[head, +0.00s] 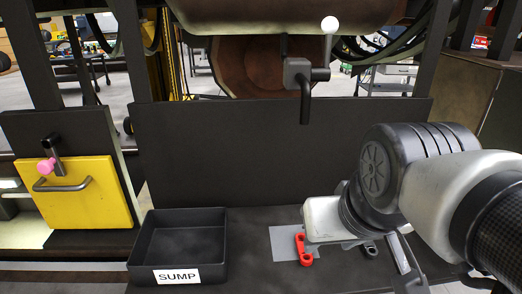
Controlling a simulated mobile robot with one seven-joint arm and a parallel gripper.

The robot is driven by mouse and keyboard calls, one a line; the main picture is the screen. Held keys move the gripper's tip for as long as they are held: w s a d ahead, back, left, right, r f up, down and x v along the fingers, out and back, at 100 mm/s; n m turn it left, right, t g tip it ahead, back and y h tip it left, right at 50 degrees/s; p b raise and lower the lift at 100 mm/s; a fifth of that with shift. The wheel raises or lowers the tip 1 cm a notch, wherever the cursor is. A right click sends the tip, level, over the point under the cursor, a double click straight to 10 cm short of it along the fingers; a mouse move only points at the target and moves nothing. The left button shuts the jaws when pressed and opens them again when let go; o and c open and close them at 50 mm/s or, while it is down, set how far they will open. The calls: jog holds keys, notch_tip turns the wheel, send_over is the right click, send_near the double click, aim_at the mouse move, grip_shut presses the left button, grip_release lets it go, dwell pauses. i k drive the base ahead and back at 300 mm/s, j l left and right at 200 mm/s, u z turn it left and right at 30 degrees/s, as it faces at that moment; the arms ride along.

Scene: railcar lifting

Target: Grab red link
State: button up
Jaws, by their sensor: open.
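The red link (302,249) lies on the dark bench surface, at the front edge of a grey patch, right of the sump tray. My gripper (335,240) is low over the bench, right beside and just behind the red link. Its fingers are mostly hidden under the white hand housing. The gripper is open. I cannot tell whether a finger touches the link or whether part of the link lies between the fingers.
A black tray labelled SUMP (178,212) stands left of the link. A dark upright panel (260,146) rises behind the bench. A yellow door with a handle (84,195) is at the left.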

aim_at(302, 254)
jog(key=l+z, duration=0.45)
jog(key=l, duration=0.3)
jog(key=k+u, duration=0.1)
jog(key=u, duration=0.4)
jog(key=k+u, duration=0.1)
jog(key=u, duration=0.35)
jog(key=i+j+z, duration=0.3)
jog(key=j+z, duration=0.15)
jog(key=j, duration=0.75)
jog(key=k+j+z, duration=0.1)
jog(key=j, duration=0.65)
jog(key=j+z, duration=0.1)
jog(key=j, duration=0.65)
jog(key=k+l, duration=0.3)
jog(key=k, duration=0.1)
